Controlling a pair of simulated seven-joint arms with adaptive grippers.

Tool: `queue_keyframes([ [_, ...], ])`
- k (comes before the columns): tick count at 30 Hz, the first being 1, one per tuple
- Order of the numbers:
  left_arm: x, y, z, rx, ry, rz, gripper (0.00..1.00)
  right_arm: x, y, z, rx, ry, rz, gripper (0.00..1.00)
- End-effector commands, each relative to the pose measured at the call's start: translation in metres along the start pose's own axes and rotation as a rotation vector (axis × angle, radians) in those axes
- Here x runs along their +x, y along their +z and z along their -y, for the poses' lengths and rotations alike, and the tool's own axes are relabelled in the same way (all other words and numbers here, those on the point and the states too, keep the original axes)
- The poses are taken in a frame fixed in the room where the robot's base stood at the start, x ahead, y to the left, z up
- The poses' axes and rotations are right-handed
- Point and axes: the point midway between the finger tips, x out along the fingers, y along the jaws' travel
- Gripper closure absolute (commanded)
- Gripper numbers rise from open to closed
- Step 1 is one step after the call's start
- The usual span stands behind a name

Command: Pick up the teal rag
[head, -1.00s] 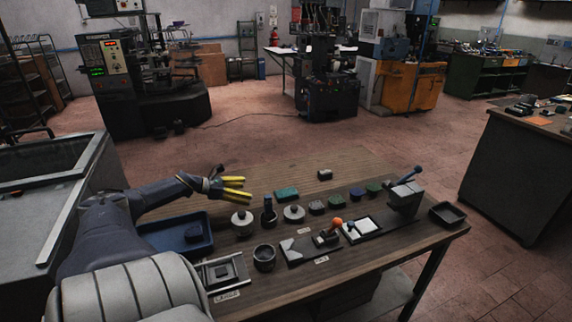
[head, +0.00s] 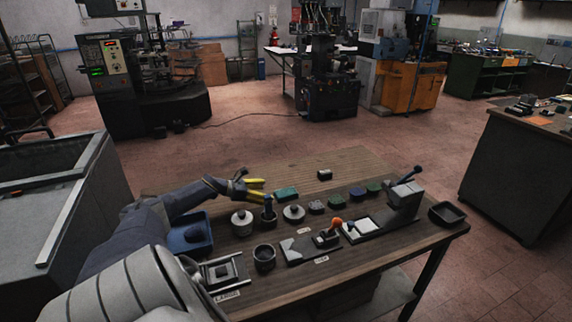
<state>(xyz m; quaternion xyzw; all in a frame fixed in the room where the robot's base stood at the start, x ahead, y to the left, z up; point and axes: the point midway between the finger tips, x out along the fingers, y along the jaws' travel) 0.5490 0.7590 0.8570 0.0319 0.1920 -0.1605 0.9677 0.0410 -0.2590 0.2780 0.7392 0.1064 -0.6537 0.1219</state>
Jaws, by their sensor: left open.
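The teal rag (head: 287,194) lies as a small folded pad on the wooden table near its far side, left of the middle. My left gripper (head: 262,190) has yellow fingers and is open and empty. Its fingertips point right, just left of the rag, with a small gap in the picture. I cannot tell how high they are above the table. My right gripper is not in view.
Two round pale weights (head: 242,222) and a dark bottle-like item stand close below the gripper. Several coloured pads, a small grey block (head: 324,174) and a lever press (head: 405,198) stand to the right. A blue tray (head: 190,236) sits at left.

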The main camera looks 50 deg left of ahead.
Motion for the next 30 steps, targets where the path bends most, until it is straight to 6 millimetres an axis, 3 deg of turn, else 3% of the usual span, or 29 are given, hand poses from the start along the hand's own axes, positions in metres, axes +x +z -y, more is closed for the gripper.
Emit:
queue_keyframes([
  [6, 0.015, 0.000, 0.000, -0.001, 0.001, 0.001, 0.15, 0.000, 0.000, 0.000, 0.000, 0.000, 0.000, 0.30],
  [17, 0.025, -0.001, 0.000, -0.001, 0.000, 0.000, 0.15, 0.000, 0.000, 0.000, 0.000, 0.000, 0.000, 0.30],
  [30, 0.061, -0.001, -0.004, -0.001, 0.001, 0.001, 0.15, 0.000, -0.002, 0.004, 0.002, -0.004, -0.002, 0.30],
])
